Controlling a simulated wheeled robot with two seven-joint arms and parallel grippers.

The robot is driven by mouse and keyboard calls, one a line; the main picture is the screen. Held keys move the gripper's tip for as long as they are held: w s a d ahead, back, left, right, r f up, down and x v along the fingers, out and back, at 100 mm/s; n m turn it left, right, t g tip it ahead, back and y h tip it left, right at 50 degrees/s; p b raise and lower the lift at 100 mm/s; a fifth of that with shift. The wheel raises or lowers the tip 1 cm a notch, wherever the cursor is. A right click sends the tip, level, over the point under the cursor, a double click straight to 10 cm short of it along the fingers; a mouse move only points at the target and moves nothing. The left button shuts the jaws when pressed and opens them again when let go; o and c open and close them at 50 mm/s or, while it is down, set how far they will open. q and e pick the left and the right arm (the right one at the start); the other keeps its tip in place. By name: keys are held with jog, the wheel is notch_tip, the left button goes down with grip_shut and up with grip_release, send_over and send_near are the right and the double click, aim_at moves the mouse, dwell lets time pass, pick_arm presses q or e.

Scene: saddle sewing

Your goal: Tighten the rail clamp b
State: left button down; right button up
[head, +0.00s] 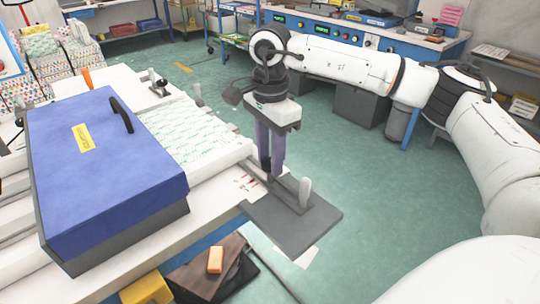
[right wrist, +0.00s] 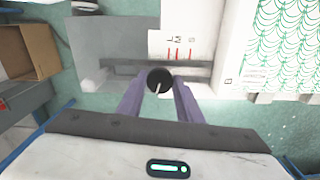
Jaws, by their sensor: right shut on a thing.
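My right gripper (head: 271,172) points straight down at the right edge of the white table, over a grey rail that runs out past the edge. In the right wrist view its two purple fingers (right wrist: 159,88) are shut on a round black knob (right wrist: 159,79), taken here as part of rail clamp b. In the head view the fingers hide most of the knob. No letter marking the clamp is legible. My left gripper is not in view.
A large blue box-like cover (head: 105,165) with a black handle fills the left of the table. Green-patterned white sheet (head: 190,133) lies beside it. A dark grey plate (head: 262,222) is under the rail's end. Open green floor lies to the right.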

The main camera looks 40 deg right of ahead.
jog(key=m, duration=0.7)
jog(key=m+p, duration=0.1)
jog(key=m, duration=0.2)
jog(key=shift+m, duration=0.3)
jog(key=shift+d+m, duration=0.1)
jog(key=shift+m, duration=1.7)
jog(key=o, duration=1)
jog(key=shift+o, duration=0.2)
jog(key=shift+r, duration=0.15)
